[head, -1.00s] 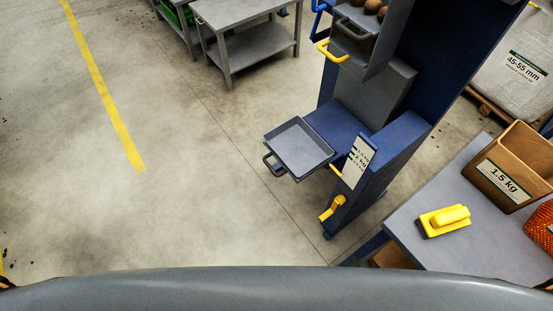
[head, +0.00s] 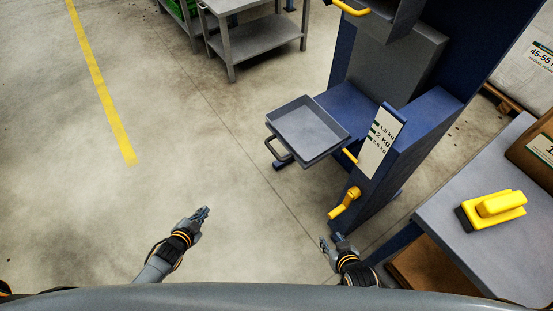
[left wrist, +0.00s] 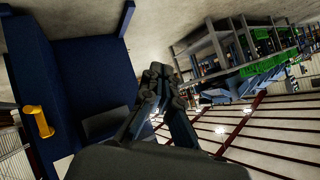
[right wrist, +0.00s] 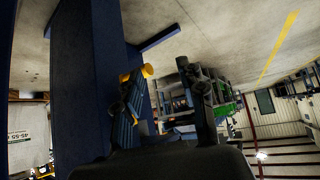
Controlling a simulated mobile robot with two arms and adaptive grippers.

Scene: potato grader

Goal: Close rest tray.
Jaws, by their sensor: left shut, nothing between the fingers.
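The rest tray (head: 308,130) is a shallow grey tray that juts out from the front of the blue machine in the head view. Its dark handle (head: 281,156) faces left, towards the open floor. My left gripper (head: 206,211) is shut and empty over the floor, to the left of and below the tray in the picture, apart from it. The left wrist view shows its fingers together (left wrist: 156,75). My right gripper (head: 331,241) is open and empty below the tray, near the machine's yellow crank. Its fingers stand apart in the right wrist view (right wrist: 158,75).
The blue machine (head: 425,115) carries a weight label (head: 379,142) and a yellow crank (head: 345,203). A grey table (head: 465,260) with a yellow tool (head: 492,209) stands at the right. A grey workbench (head: 250,40) is at the back. The floor left of the tray is clear.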

